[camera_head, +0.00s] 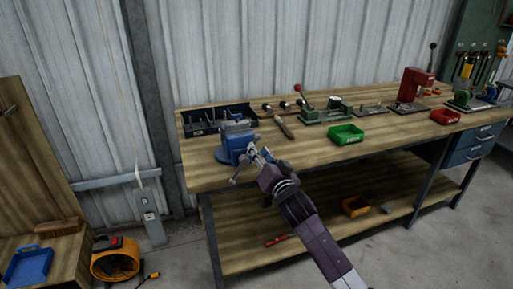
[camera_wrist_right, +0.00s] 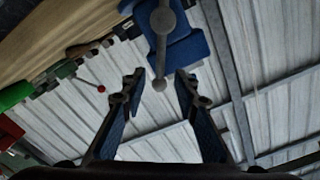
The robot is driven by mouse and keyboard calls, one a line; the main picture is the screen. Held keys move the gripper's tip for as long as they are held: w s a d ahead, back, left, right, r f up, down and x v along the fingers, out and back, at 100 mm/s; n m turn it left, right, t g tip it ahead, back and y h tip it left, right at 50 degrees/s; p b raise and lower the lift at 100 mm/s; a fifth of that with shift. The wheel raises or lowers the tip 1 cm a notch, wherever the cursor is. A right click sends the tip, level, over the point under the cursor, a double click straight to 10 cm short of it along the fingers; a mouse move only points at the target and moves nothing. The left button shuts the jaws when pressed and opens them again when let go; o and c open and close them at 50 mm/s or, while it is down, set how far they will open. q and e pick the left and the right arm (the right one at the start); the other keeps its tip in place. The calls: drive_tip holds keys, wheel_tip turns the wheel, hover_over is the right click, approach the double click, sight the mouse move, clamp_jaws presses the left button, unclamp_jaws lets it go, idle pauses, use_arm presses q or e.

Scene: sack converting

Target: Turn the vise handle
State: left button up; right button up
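The blue vise (camera_head: 234,148) stands at the left front corner of the wooden workbench. Its metal handle (camera_head: 234,180) hangs at the front, below the jaws. In the right wrist view the vise (camera_wrist_right: 186,48) is at the top, and the handle bar (camera_wrist_right: 160,62) points down with a round knob at its end. My right gripper (camera_head: 261,155) is just right of the vise front. Its fingers (camera_wrist_right: 159,82) are apart, and the knob appears between the fingertips without visible contact on either. Depth there is hard to judge. My left gripper is not in view.
The workbench (camera_head: 395,145) carries a dark tool tray (camera_head: 190,130) behind the vise, a hammer (camera_head: 284,127), a green bin (camera_head: 346,134) and a red press (camera_head: 413,85). A lower shelf (camera_head: 345,222) runs underneath. Bare floor lies left of the bench, near an orange fan (camera_head: 116,260).

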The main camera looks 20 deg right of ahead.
drive_tip(key=shift+w, duration=1.55)
clamp_jaws()
